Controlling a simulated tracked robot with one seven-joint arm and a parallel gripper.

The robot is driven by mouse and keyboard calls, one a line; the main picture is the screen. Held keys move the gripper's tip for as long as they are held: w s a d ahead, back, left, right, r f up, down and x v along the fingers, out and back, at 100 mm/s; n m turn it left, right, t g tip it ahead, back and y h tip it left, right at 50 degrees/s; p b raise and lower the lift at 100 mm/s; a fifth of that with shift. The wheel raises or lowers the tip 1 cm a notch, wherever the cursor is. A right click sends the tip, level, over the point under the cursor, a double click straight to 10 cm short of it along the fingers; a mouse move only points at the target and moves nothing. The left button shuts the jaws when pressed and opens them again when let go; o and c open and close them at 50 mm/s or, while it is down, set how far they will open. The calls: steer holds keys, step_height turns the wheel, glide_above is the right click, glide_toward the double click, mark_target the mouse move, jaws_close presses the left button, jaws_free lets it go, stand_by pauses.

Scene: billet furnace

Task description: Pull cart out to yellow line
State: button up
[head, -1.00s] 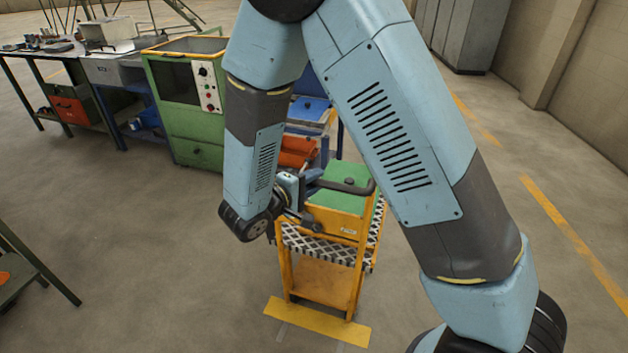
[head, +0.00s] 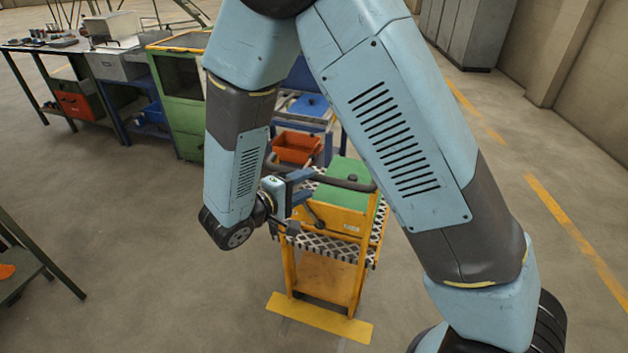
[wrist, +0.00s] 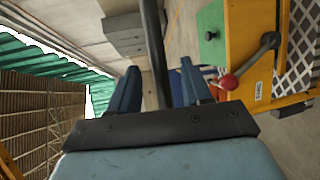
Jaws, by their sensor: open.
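The yellow cart (head: 325,280) stands upright with a checkered shelf and a yellow, green-topped box (head: 335,215). Its near legs stand at or just behind the short yellow line (head: 318,317) on the floor; I cannot tell if they touch it. A dark handle bar (head: 350,184) runs across the cart's top; it also shows in the wrist view (wrist: 154,40). My gripper (head: 306,186) is at the bar's left part, with jaws open. In the wrist view the bar appears between the two blue fingers (wrist: 160,85), with gaps beside it. Contact is not clear.
An orange bin (head: 297,148) and blue equipment stand behind the cart. A green machine (head: 183,95) and workbenches are at left. The floor in front of the yellow line is clear.

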steer(key=v, duration=0.8)
steer(key=shift+s, duration=0.25)
steer(key=shift+a, duration=0.15)
steer(key=w+d+r+m+g+y, duration=0.1)
steer(key=d+r+m+g, duration=0.2)
steer(key=d+r+g, duration=0.5)
steer(key=w+d+r+m+g, duration=0.1)
steer(key=d+r+m+g, duration=0.15)
steer(key=d, duration=1.05)
steer(key=s+d+r+m+t+y, duration=0.4)
steer(key=s+d+r+m+y, duration=0.1)
steer(key=s+d+r+y, duration=0.4)
steer(key=shift+s+d+r, duration=0.4)
steer(key=shift+d+r, duration=1)
steer(key=shift+d, duration=0.4)
steer(key=shift+c, duration=0.2)
